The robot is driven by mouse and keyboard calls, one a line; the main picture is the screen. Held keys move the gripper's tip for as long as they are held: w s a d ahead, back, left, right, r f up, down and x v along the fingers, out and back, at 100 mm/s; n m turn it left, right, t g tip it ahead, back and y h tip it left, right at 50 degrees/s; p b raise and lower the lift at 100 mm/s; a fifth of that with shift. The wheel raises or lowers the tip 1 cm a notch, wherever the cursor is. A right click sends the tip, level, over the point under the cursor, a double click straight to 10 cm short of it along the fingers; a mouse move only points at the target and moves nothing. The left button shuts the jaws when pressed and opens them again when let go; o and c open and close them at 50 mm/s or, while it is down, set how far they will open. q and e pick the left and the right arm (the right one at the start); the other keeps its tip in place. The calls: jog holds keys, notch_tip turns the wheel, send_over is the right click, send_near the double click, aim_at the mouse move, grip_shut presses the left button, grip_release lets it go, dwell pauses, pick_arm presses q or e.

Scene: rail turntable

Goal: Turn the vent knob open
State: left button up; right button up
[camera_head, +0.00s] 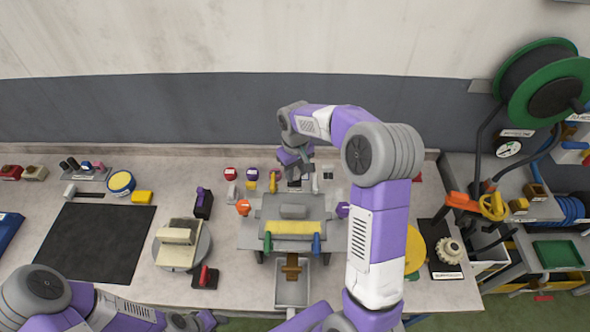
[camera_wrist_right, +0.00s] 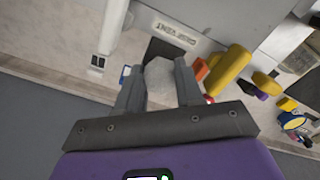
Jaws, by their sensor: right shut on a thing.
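The vent knob (camera_wrist_right: 159,82) is a pale grey block on a dark base, beside a plate (camera_wrist_right: 175,33) that seems to read "CRISP VENT" in the right wrist view. My right gripper (camera_wrist_right: 160,85) has its two fingers on either side of the knob and is shut on it. In the head view, my right gripper (camera_head: 296,174) reaches down at the back of the table, behind the grey machine. The knob is mostly hidden there by the gripper. My left gripper (camera_head: 192,321) shows only partly at the bottom edge, and its fingers cannot be made out.
A grey machine (camera_head: 268,205) with a yellow front strip stands just in front of my right gripper. Red (camera_head: 230,174) and purple (camera_head: 252,173) knobs sit to its left. A yellow handle (camera_wrist_right: 229,70) is close to the right finger in the wrist view. The wall is behind.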

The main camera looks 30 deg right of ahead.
aim_at(296, 172)
jog(key=n, duration=0.4)
jog(key=shift+d+n+p, duration=0.1)
jog(key=shift+n+p, duration=0.2)
jog(key=shift+n, duration=0.1)
dwell(0.5)
jog(key=o, duration=1)
jog(key=shift+o, duration=0.2)
notch_tip(296, 172, up, 8)
jog(key=shift+f, duration=0.15)
jog(key=shift+f, duration=0.1)
